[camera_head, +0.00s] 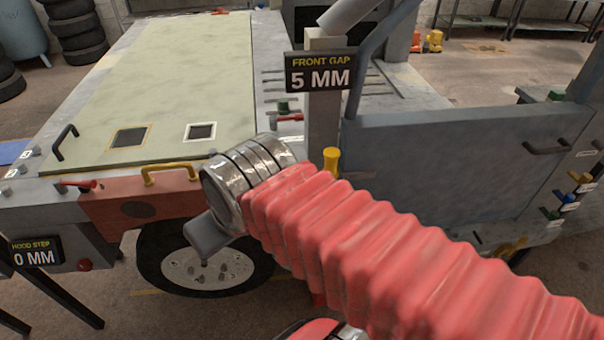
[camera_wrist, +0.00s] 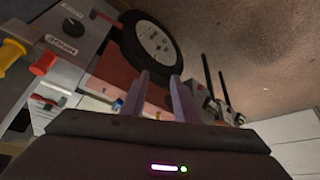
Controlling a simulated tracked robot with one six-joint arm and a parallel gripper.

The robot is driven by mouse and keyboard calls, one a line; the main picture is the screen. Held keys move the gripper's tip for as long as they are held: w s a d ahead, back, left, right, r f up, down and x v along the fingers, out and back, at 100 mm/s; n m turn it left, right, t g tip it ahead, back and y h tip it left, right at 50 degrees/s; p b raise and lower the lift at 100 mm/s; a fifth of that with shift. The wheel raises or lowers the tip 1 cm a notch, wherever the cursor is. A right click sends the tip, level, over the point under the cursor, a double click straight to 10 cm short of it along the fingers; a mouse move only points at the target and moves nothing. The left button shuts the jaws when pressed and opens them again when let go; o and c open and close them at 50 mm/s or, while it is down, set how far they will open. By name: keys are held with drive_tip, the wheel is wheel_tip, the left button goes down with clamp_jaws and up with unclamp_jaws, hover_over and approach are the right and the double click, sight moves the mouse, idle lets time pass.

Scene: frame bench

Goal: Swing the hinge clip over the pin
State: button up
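My gripper (camera_wrist: 160,78) shows in the wrist view as two parted purple-grey fingers with nothing between them. In the head view my red-sleeved arm reaches across the middle, and a grey end part hangs in front of the wheel; the fingertips cannot be made out. I cannot tell for certain which part is the hinge clip or the pin. A red lever (camera_head: 290,117) lies by a green knob on the bench top. Another red lever (camera_head: 76,186) is at the left front edge.
The frame bench has a pale hood panel (camera_head: 185,70), a yellow handle (camera_head: 172,169) and a grey door panel (camera_head: 450,165). Signs read "FRONT GAP 5 MM" (camera_head: 320,72) and "HOOD STEP 0 MM" (camera_head: 36,253). A wheel (camera_head: 180,265) is below. Floor at lower left is partly clear.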

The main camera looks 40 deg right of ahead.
drive_tip(key=w+d+r+n+g, duration=0.1)
drive_tip(key=d+r+n+g, duration=0.1)
drive_tip(key=d, duration=0.5)
drive_tip(key=w+d+r+n+g, duration=0.1)
drive_tip(key=d+r+n, duration=0.2)
drive_tip(key=d+r, duration=0.2)
drive_tip(key=w+d+r+n+g, duration=0.2)
drive_tip(key=d+r, duration=0.1)
drive_tip(key=d, duration=0.7)
drive_tip(key=shift+r+g, duration=0.3)
drive_tip(key=shift+r, duration=0.05)
drive_tip(key=shift+f, duration=0.1)
wheel_tip(320, 180, down, 14)
drive_tip(key=shift+r, duration=0.15)
drive_tip(key=shift+c, duration=0.7)
clamp_jaws()
